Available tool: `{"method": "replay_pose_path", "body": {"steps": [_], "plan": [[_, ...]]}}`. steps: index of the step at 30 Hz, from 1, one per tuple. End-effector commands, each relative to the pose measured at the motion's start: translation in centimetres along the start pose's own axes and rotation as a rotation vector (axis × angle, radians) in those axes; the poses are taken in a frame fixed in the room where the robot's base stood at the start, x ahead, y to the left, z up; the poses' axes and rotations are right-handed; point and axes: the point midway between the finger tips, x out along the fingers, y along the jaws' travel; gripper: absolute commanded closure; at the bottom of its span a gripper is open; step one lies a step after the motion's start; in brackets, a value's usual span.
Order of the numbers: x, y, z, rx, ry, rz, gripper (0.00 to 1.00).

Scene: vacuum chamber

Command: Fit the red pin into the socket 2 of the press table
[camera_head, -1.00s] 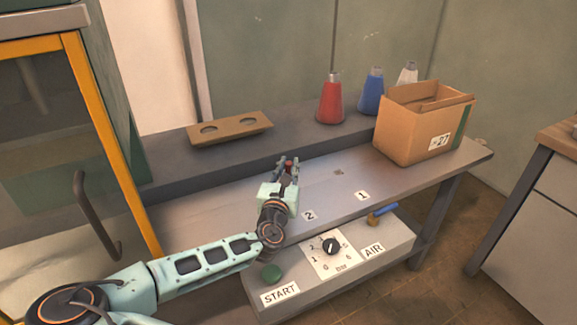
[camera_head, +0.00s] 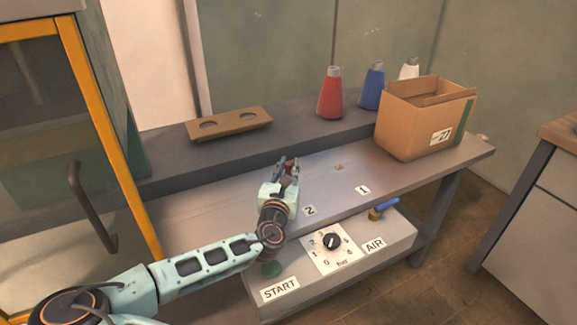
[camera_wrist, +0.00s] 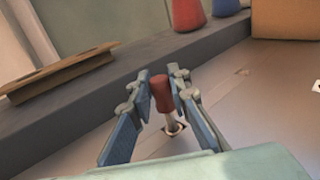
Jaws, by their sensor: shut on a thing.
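The red pin (camera_wrist: 161,92) has a red grip and a pale metal shank. It stands slightly tilted in the wrist view, between the two blue-grey fingers of my gripper (camera_wrist: 160,80), which are shut on its red part. The shank's lower end is at a small hole in the table, the socket (camera_wrist: 176,129); I cannot tell how deep it sits. In the head view my gripper (camera_head: 287,169) is over the press table (camera_head: 220,210), behind the label 2 (camera_head: 310,210). It mostly hides the pin and socket there. The other socket (camera_head: 339,167) lies behind the label 1 (camera_head: 363,190).
A brown two-hole holder (camera_head: 229,125) lies on the rear ledge. A control box (camera_head: 335,270) sits below the table's front edge.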

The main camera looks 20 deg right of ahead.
Motion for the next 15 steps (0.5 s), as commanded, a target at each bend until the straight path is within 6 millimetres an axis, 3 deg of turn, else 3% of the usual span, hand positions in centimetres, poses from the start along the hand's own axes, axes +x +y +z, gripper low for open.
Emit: {"method": "replay_pose_path", "body": {"steps": [15], "plan": [[0.0,0.0,-1.4,-0.001,-0.001,0.001,1.00]]}}
